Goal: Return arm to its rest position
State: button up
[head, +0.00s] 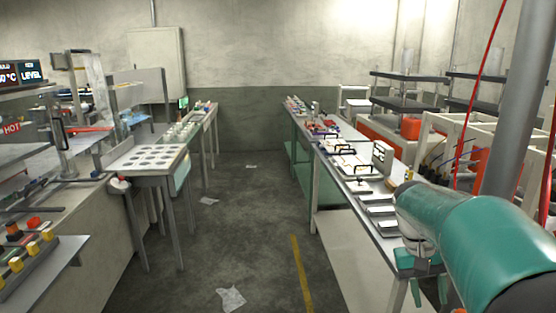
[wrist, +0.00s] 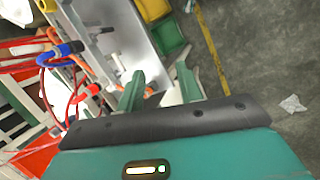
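My teal arm (head: 470,235) reaches in from the lower right of the head view, beside the near end of the long right-hand bench (head: 330,150). My gripper (head: 428,288) hangs downward at that bench's near end. In the wrist view my gripper (wrist: 160,85) shows two green fingers spread apart, with nothing held between them. Past the fingers lie a grey metal surface (wrist: 118,45) and a green bin (wrist: 170,38).
A yellow floor line (head: 301,270) runs along the right of the aisle. Crumpled paper (head: 231,298) lies on the floor. A table with round holes (head: 150,158) stands left. Red and blue hoses (wrist: 65,50) are near my gripper. The middle aisle (head: 245,215) is mostly open.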

jog(key=s+a+r+n+t+y, duration=0.1)
jog(key=s+a+n+t+y, duration=0.1)
jog(key=s+a+t, duration=0.6)
jog(key=s+a, duration=0.6)
jog(key=a, duration=0.2)
jog(key=shift+s+r+n+y, duration=0.15)
jog(key=shift+n+y, duration=0.15)
jog(key=shift+y, duration=0.1)
